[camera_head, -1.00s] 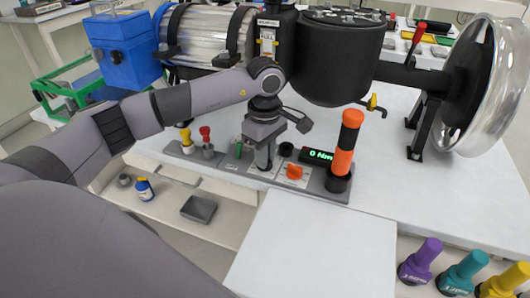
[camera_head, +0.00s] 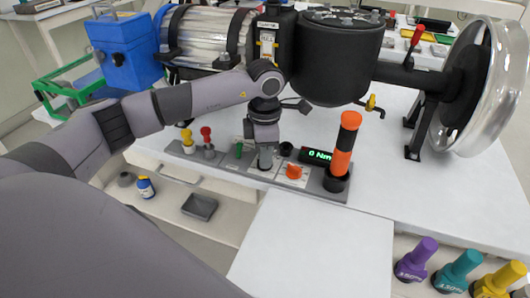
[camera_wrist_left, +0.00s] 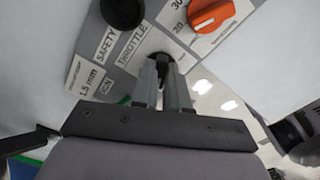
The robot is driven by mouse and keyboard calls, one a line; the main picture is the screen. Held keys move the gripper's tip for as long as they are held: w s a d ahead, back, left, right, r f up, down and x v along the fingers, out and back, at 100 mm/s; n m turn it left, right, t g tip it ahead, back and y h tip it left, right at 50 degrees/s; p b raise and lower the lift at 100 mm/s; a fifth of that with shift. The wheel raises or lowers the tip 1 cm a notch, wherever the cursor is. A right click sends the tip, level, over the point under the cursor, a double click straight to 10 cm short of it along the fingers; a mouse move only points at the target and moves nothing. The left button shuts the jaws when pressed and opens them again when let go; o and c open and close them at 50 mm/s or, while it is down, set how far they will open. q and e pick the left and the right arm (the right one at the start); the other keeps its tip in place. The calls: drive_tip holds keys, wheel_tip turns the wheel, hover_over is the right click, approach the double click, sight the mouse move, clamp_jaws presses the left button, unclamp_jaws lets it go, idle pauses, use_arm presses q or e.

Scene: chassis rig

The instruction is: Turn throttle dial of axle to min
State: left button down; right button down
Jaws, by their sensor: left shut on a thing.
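My left gripper (camera_head: 266,166) points down at the grey control panel (camera_head: 228,164) under the axle rig. In the left wrist view, its two grey fingers (camera_wrist_left: 163,88) are shut on a small dark part, the throttle dial (camera_wrist_left: 161,58), beside the printed "THROTTLE" label (camera_wrist_left: 132,45). The fingers hide most of the dial, so its pointer and setting cannot be read. In the head view the dial is hidden behind the fingers. My right gripper is not in view.
An orange dial (camera_head: 294,171) with a printed scale sits just right of my gripper. A black knob (camera_head: 286,149), a "0 Nm" display (camera_head: 317,156) and an orange-black upright handle (camera_head: 343,150) are close by.

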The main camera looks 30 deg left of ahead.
use_arm(q)
drive_tip(key=shift+a+n, duration=0.1)
drive_tip(key=shift+n, duration=0.4)
drive_tip(key=c, duration=1.1)
unclamp_jaws()
drive_tip(key=shift+c, duration=0.2)
drive_tip(key=shift+r, duration=3.6)
drive_tip(key=shift+s, duration=0.1)
